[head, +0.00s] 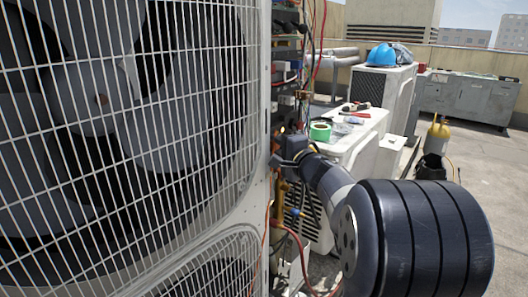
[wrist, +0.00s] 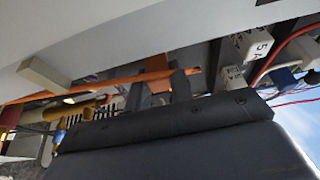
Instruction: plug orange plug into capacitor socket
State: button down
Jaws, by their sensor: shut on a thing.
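In the wrist view my gripper (wrist: 159,79) has its two dark fingers closed on the orange plug (wrist: 156,66), part of which shows between them. An orange cable (wrist: 92,84) runs left from near the plug, below a pale panel. In the head view my gripper (head: 290,152) is at the open side of the large condenser, among its wiring; the plug is too small or hidden to make out there. I cannot make out the capacitor socket for certain in either view.
White labelled blocks (wrist: 258,46) and a blue connector (wrist: 285,77) with red wires are right of the fingers in the wrist view. The fan grille (head: 130,130) fills the head view's left. Green tape (head: 320,131) lies on a white unit (head: 362,150) behind my arm.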

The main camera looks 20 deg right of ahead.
jog(key=shift+s+d, duration=0.35)
jog(key=shift+s, duration=0.25)
jog(key=shift+s+d, duration=0.35)
jog(key=shift+s, duration=0.2)
